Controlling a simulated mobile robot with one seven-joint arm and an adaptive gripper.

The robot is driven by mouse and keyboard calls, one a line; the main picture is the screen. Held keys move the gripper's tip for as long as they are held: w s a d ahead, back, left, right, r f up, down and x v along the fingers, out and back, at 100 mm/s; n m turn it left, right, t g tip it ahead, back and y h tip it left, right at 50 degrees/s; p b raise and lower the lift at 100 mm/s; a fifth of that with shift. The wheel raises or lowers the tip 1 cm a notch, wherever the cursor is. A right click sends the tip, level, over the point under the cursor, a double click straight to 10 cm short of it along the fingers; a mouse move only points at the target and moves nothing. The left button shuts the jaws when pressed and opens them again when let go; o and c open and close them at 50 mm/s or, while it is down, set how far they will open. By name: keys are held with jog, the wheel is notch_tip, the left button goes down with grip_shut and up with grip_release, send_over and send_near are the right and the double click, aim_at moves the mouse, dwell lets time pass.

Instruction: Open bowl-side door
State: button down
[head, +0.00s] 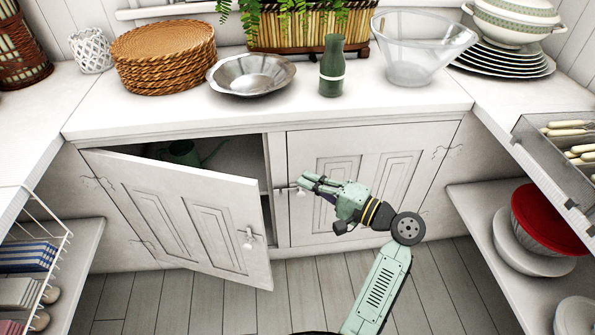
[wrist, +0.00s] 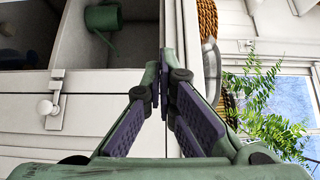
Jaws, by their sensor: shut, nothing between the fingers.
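The white cabinet has two panelled doors. The left door (head: 190,215) stands ajar, swung out toward me, with its knob (head: 248,238) at its free edge. The right door (head: 365,185) is shut in its frame. Its small white knob (head: 299,191) is at its left edge and also shows in the wrist view (wrist: 48,107). My gripper (head: 308,182) is in front of the right door, close to this knob, with its fingers together and empty. The fingers (wrist: 165,95) show in the wrist view, apart from the knob. A silver bowl (head: 250,75) and a glass bowl (head: 420,55) stand on the counter.
A green watering can (head: 183,152) sits inside the left compartment. The counter holds woven mats (head: 165,55), a green bottle (head: 332,65) and stacked plates (head: 505,60). Side shelves flank the cabinet. The wooden floor (head: 190,300) in front looks clear.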

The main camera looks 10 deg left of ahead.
jog(key=a+p, duration=0.3)
jog(key=a, duration=0.6)
jog(key=shift+a, duration=0.25)
jog(key=shift+s, duration=0.15)
